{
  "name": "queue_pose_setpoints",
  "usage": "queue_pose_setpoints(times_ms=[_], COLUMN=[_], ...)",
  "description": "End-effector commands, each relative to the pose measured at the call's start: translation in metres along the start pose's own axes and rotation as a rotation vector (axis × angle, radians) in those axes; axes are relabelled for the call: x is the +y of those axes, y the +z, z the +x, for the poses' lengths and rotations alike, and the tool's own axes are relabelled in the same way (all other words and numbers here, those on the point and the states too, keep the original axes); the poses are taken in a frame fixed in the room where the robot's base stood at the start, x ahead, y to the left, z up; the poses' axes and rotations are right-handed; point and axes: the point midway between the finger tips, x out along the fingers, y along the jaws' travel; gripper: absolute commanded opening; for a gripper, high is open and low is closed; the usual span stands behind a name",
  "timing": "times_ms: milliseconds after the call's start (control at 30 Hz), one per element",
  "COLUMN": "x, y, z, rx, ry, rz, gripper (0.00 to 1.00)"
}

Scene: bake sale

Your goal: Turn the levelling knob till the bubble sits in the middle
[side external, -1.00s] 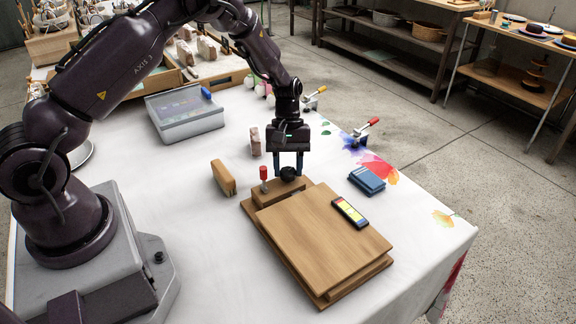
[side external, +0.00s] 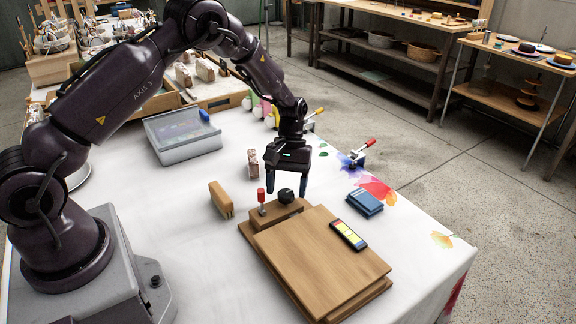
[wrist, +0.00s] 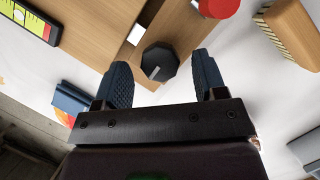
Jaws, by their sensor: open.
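The levelling knob (side external: 285,196) is black and faceted, and sits on a wooden block at the back end of the wooden board (side external: 320,262). In the wrist view the knob (wrist: 160,62) shows a pale pointer mark. My gripper (side external: 289,185) is open and empty. Its fingers are apart, above and slightly behind the knob, clear of it. The level (side external: 348,235) is a dark bar with a yellow window on the board's right side. It is cut off at the top left of the wrist view (wrist: 28,18).
A red-topped peg (side external: 262,198) stands left of the knob. A red-handled clamp (side external: 360,153) sits at the table edge. Clear white tablecloth lies left of the board.

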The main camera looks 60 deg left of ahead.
Motion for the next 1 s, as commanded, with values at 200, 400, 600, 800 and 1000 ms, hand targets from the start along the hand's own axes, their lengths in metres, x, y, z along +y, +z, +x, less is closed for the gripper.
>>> queue_pose_setpoints(times_ms=[200, 400, 600, 800, 1000], x=[0.000, 0.000, 0.000, 0.000, 0.000], y=[-0.001, -0.001, 0.000, 0.000, 0.000], z=[-0.043, -0.087, -0.115, -0.123, -0.123], rx=[0.006, 0.005, 0.003, 0.001, 0.001], ry=[0.004, 0.003, 0.001, 0.000, 0.000], rz=[0.000, 0.000, 0.000, 0.000, 0.000], gripper=[0.65, 0.65, 0.65, 0.65, 0.65])
